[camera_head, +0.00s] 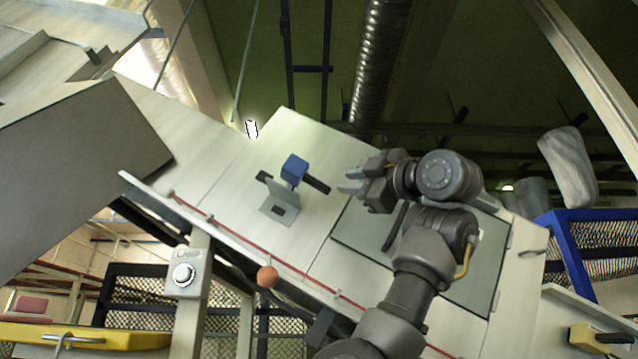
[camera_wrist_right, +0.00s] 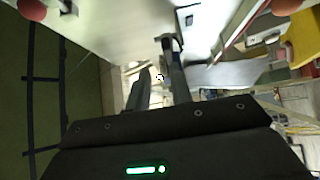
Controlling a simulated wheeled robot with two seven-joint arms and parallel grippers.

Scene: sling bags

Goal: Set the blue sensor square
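The blue sensor (camera_head: 295,168) is a small blue block on a dark bar (camera_head: 316,184) above a grey bracket (camera_head: 282,203) on the pale panel. It looks turned at an angle to the bracket, but I cannot tell exactly how far. My right gripper (camera_head: 350,181) is to the right of the sensor, close to the bar's right end, with its fingers pointing left. It is open and empty. Its two fingers (camera_wrist_right: 158,85) stand apart in the right wrist view, where I cannot make out the blue sensor. My left gripper is not in view.
A red line (camera_head: 240,232) runs along the panel's front edge, with an orange ball (camera_head: 267,277) beside it. A grey box (camera_head: 80,170) stands at the left. Bare panel surface (camera_head: 215,190) lies left of the bracket.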

